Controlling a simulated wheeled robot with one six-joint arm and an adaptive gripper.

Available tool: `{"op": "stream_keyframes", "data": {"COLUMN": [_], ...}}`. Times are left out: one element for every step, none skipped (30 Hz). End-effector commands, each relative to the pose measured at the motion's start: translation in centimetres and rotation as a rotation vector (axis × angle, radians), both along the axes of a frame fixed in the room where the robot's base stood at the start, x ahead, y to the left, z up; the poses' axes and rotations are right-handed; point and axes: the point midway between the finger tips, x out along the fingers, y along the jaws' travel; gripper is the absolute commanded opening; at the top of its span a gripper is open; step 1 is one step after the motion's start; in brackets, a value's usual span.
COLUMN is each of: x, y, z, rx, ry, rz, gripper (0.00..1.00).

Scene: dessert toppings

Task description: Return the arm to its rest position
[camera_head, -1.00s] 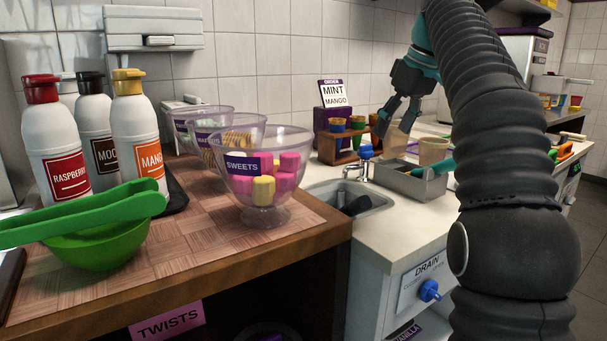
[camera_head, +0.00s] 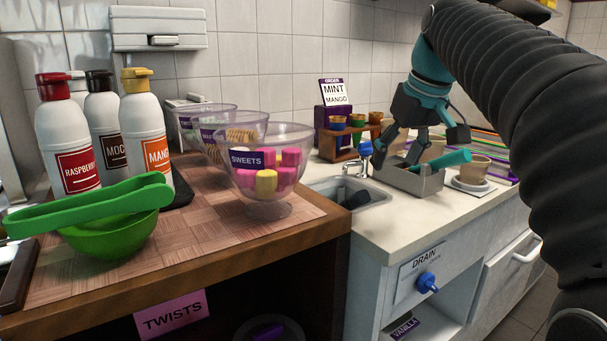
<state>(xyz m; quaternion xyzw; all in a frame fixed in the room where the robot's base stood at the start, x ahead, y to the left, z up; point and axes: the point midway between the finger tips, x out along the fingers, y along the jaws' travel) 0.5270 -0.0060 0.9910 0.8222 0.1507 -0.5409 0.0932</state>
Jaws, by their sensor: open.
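My arm comes in from the right edge, a thick black ribbed sleeve with a teal wrist. My gripper (camera_head: 413,148) hangs open and empty over the right counter, fingers pointing down. It is in front of the cup rack and above or near the grey metal bin (camera_head: 408,181); the exact gap cannot be told. A teal-handled tool (camera_head: 452,159) lies in the bin, its head hidden. A tan cup (camera_head: 473,168) stands right of the bin on a pale round base. Another tan cup (camera_head: 433,148) is partly hidden behind the gripper.
The sink (camera_head: 352,194) with its blue-knobbed tap (camera_head: 365,150) is left of the bin. On the wooden counter stand glass bowls, including the sweets bowl (camera_head: 267,165), sauce bottles (camera_head: 147,140) and a green bowl (camera_head: 113,236) with green tongs (camera_head: 88,203) across it.

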Motion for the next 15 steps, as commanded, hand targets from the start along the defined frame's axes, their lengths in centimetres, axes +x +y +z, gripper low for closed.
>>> {"op": "stream_keyframes", "data": {"x": [-1.6, -2.3, -3.3, -4.0, -4.8, -5.8, -6.6, -7.4, -8.5, -9.3, -10.1, -11.2, -12.1, -12.9, -14.0], "y": [0.3, 0.3, 0.4, 0.5, 0.6, 0.6, 0.7, 0.7, 0.7, 0.8, 0.8, 0.8, 0.8, 0.8, 0.9], "z": [-0.9, -1.5, -2.3, -3.0, -3.7, -4.6, -5.4, -6.2, -7.3, -8.2, -9.1, -10.4, -11.4, -12.3, -13.7], "rx": [0.001, 0.001, 0.001, 0.0, 0.001, 0.001, 0.001, 0.0, 0.001, 0.001, 0.001, -0.001, -0.001, -0.001, 0.0], "ry": [-0.002, -0.004, -0.007, -0.009, -0.012, -0.014, -0.017, -0.019, -0.023, -0.026, -0.028, -0.032, -0.035, -0.038, -0.042], "rz": [-0.023, -0.039, -0.06, -0.074, -0.09, -0.109, -0.124, -0.138, -0.157, -0.17, -0.183, -0.199, -0.212, -0.224, -0.241], "gripper": [0.69, 0.69, 0.69, 0.69, 0.69, 0.69, 0.69, 0.69, 0.69, 0.69, 0.69, 0.69, 0.69, 0.69, 0.69]}}
